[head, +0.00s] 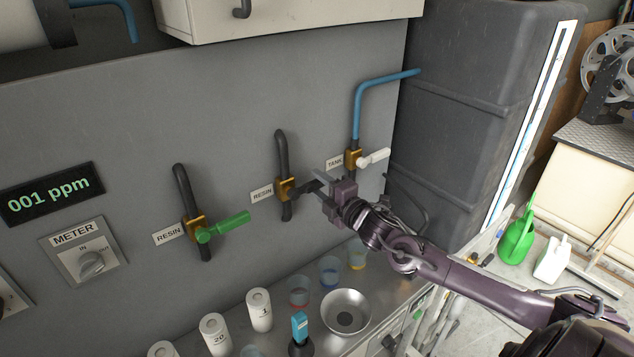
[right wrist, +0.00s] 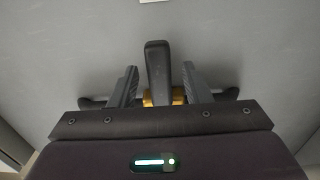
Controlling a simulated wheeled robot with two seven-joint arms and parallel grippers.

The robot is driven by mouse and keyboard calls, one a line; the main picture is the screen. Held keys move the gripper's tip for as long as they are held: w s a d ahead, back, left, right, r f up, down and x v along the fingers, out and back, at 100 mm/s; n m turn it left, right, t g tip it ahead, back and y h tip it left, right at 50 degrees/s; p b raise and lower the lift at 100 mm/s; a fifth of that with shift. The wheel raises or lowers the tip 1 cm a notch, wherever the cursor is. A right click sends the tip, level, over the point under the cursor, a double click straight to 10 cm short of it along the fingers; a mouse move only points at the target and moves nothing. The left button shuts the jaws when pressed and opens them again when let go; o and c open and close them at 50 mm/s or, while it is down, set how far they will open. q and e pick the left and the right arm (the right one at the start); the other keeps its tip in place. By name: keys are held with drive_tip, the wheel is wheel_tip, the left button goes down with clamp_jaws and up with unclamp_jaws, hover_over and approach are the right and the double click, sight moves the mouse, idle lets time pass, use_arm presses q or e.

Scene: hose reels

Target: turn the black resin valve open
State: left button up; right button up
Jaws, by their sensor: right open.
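The black resin valve (head: 304,190) is on the grey wall panel, on a brass body (head: 284,190) in a dark pipe, beside a RESIN label (head: 262,192). Its black handle (right wrist: 157,65) sticks out from the wall towards me. My right gripper (head: 321,190) is at this handle, coming from the right. In the right wrist view its two fingers stand open, one on each side of the handle, with a gap on both sides. My left gripper is not in view.
A green-handled RESIN valve (head: 225,227) is to the left, and a white-handled TANK valve (head: 373,158) is close above my right gripper. Below, the counter holds white bottles (head: 259,310), small cups (head: 329,270) and a metal bowl (head: 346,311). A dark tank (head: 455,110) stands right.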

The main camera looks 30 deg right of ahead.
drive_tip(key=shift+w+a, duration=0.1)
drive_tip(key=shift+w, duration=0.6)
clamp_jaws()
